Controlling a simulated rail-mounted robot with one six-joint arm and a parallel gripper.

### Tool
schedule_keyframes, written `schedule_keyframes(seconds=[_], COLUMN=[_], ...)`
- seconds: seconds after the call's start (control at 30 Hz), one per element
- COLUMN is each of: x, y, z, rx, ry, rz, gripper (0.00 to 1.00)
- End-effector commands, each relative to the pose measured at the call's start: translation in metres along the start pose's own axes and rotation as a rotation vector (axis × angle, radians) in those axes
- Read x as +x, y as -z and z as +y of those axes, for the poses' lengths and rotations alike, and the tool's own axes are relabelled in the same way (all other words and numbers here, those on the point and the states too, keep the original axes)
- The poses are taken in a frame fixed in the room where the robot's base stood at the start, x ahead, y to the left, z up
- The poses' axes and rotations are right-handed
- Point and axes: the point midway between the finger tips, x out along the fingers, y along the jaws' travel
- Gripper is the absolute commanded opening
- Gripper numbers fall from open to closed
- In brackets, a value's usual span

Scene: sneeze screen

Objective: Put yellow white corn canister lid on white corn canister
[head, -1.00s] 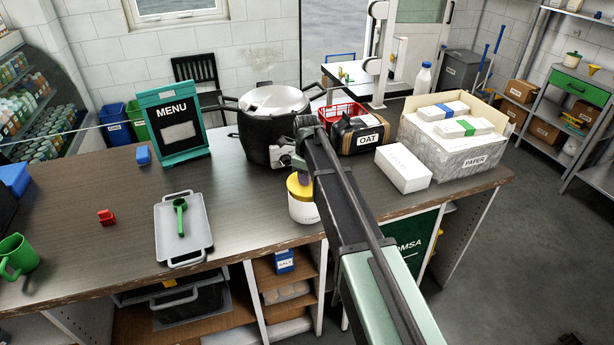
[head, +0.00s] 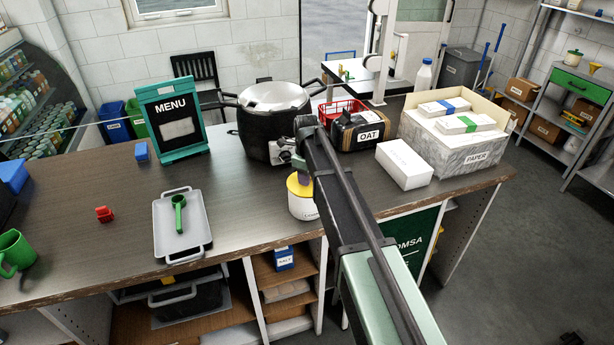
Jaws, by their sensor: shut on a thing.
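The white corn canister (head: 302,206) stands upright near the front edge of the counter, partly hidden on its right by my arm. The yellow lid (head: 299,185) is at the canister's top. My gripper (head: 290,165) is directly above the lid, pointing down, shut on the lid; its fingertips are small here and partly hidden. I cannot tell whether the lid is fully seated or slightly tilted on the rim.
A black pot (head: 268,120) stands close behind the gripper. An oat container (head: 360,131), a white box (head: 404,164) and a paper box (head: 468,150) are to the right. A grey tray (head: 160,225) with a green scoop (head: 179,212) lies left. Counter between tray and canister is clear.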

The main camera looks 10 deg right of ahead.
Motion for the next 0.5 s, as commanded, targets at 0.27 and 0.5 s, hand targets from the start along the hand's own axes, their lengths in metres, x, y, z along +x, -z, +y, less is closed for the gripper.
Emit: schedule_keyframes(seconds=[0.27, 0.5], x=[0.0084, 0.0077], y=[0.0000, 0.0000], z=[0.0000, 0.0000], rx=[0.000, 0.000], ry=[0.000, 0.000], rz=[0.000, 0.000], gripper=[0.05, 0.56])
